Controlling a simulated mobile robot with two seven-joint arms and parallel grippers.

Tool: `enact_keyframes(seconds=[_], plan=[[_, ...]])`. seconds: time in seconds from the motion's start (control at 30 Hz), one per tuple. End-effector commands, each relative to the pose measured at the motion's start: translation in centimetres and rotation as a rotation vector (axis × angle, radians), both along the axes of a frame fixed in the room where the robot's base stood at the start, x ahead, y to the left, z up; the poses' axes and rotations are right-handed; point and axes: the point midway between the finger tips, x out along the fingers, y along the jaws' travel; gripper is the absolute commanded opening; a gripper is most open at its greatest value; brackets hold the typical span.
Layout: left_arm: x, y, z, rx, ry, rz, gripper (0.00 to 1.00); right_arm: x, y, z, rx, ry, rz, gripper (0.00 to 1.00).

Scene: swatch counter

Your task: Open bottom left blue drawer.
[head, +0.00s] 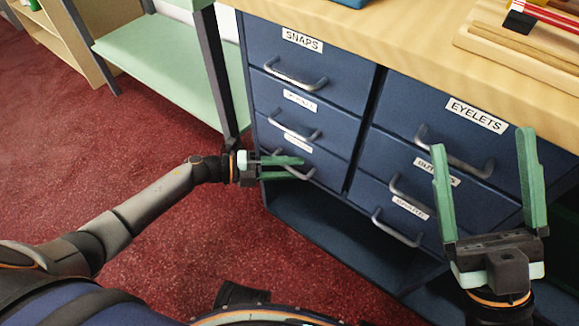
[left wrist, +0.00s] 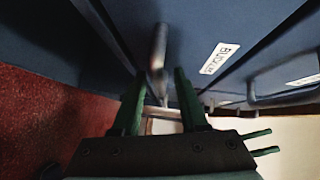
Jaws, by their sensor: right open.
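The bottom left blue drawer (head: 330,172) is shut, flush in the cabinet's left column. Its white label and curved grey handle are partly hidden by my left gripper. My left gripper (head: 303,167) is at this handle, its green fingers apart and pointing right. In the left wrist view, the handle (left wrist: 158,45) runs down toward the gap between the fingertips (left wrist: 161,72). The fingers look open around or just short of the bar; contact is not clear. My right gripper (head: 482,140) is open and empty, in front of the right column's drawers.
Other shut drawers (head: 310,70) have similar handles, with labels including SNAPS and EYELETS. A wooden counter (head: 400,35) lies above, holding a wooden tray at right. A green shelf unit (head: 165,55) stands left. Red carpet (head: 190,245) in front is clear.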

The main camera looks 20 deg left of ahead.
Motion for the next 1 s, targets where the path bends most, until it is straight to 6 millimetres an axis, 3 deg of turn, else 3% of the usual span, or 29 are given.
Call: enact_keyframes(seconds=[0.03,0.4,1.0], plan=[[-0.01,0.01,-0.01,0.0,0.0,0.0,0.38,0.0,0.01,-0.01,0.0,0.001,0.0,0.89],[-0.03,0.03,-0.02,0.0,0.001,0.0,0.0,0.0,0.01,-0.02,0.002,0.002,0.0,0.89],[-0.03,0.04,-0.01,0.0,0.001,0.0,0.0,-0.02,0.01,0.01,0.003,0.001,0.001,0.89]])
